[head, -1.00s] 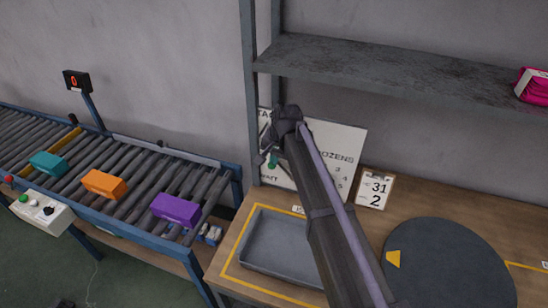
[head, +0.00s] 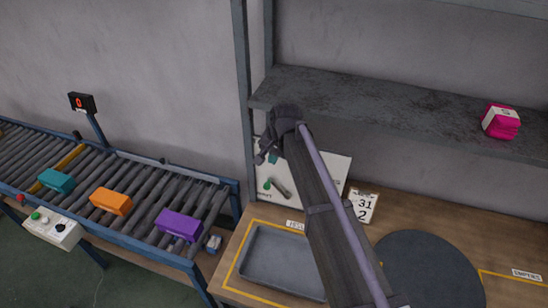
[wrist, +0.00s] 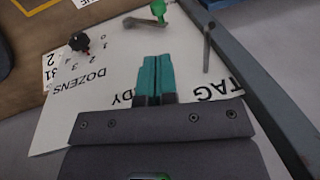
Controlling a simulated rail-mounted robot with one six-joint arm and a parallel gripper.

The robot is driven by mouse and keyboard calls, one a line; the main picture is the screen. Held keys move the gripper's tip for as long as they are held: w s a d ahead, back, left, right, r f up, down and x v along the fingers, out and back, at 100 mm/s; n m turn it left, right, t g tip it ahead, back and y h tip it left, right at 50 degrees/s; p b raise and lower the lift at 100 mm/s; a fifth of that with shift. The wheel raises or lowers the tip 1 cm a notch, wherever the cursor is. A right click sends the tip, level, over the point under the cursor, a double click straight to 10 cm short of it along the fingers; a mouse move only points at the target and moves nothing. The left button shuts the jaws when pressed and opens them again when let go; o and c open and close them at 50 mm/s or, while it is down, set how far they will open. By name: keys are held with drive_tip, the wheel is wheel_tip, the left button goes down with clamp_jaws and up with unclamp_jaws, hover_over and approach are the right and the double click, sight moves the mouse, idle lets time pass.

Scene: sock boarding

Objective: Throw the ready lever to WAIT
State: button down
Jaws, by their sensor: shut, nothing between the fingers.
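The ready lever is a green knob (wrist: 158,8) with a grey arm (wrist: 140,22) on a white board (wrist: 75,115). In the head view the knob (head: 267,184) sits at the left part of the board (head: 335,165), its arm slanting down to the right. My gripper (wrist: 154,58) has its teal fingers together, empty, in front of the board over the READY lettering. In the wrist view the knob lies beyond the fingertips, apart from them. In the head view my gripper (head: 270,158) is above the knob. The WAIT label is not readable; my arm hides part of the board.
The board also carries a black dial (wrist: 80,41) and a grey rod (wrist: 208,45). A metal shelf (head: 380,115) with a pink bundle (head: 501,122) hangs above. A grey tray (head: 245,262) and dark turntable (head: 430,275) are on the bench. A conveyor (head: 125,195) is at left.

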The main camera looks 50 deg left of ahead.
drive_tip(key=w+d+f+g+y+b, duration=0.2)
drive_tip(key=w+d+f+y+b, duration=0.15)
drive_tip(key=d, duration=0.35)
drive_tip(key=a+r+b+x, duration=0.1)
drive_tip(key=b+x, duration=1)
drive_tip(key=x, duration=0.2)
drive_tip(key=shift+a+b, duration=0.3)
drive_tip(key=shift+a, duration=0.05)
drive_tip(key=shift+w+h, duration=0.15)
drive_tip(key=shift+h, duration=0.2)
